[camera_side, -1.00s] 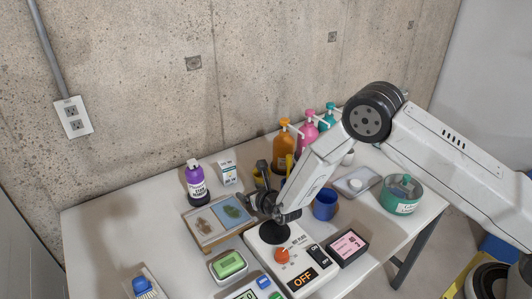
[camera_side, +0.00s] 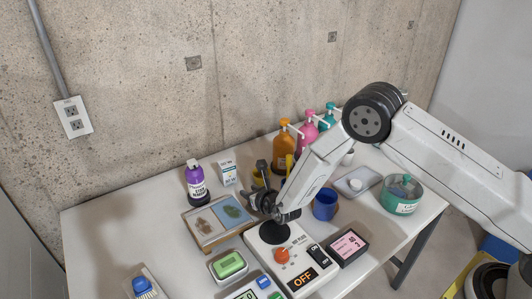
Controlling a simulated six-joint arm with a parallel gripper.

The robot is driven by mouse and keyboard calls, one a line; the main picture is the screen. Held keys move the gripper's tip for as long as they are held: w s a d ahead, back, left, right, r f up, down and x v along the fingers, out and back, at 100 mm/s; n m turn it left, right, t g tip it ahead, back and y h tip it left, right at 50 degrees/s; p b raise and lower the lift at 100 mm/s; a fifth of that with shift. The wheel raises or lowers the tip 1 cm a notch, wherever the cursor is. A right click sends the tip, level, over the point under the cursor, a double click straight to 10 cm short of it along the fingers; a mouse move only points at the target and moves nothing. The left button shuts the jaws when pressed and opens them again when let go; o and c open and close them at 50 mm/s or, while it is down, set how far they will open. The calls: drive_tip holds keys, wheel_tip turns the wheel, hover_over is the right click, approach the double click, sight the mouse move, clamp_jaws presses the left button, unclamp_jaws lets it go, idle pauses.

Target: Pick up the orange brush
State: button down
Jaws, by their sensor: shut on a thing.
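I cannot make out an orange brush in the side view. A blue-topped brush (camera_side: 143,287) with pale bristles lies on a tray at the lower left. My gripper (camera_side: 262,200) is above the middle of the table, over the back of the white control panel (camera_side: 262,238). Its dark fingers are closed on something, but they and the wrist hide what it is. A narrow yellow-orange upright piece (camera_side: 289,163) shows behind my wrist; I cannot tell what it is.
A two-pane sample board (camera_side: 211,227) and a green soap dish (camera_side: 229,265) lie left of the panel. A purple bottle (camera_side: 196,182), orange pump bottle (camera_side: 284,148), blue cup (camera_side: 325,204) and green tub (camera_side: 401,196) stand around. The table's left side is mostly free.

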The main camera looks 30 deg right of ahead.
drive_tip(key=shift+r, duration=0.1)
drive_tip(key=shift+r, duration=0.75)
drive_tip(key=s+d+r, duration=0.2)
drive_tip(key=s+r, duration=0.9)
drive_tip(key=s, duration=0.2)
drive_tip(key=shift+s+d+r, duration=0.15)
drive_tip(key=shift+s+d, duration=0.1)
drive_tip(key=shift+s, duration=0.15)
drive_tip(key=shift+d, duration=0.1)
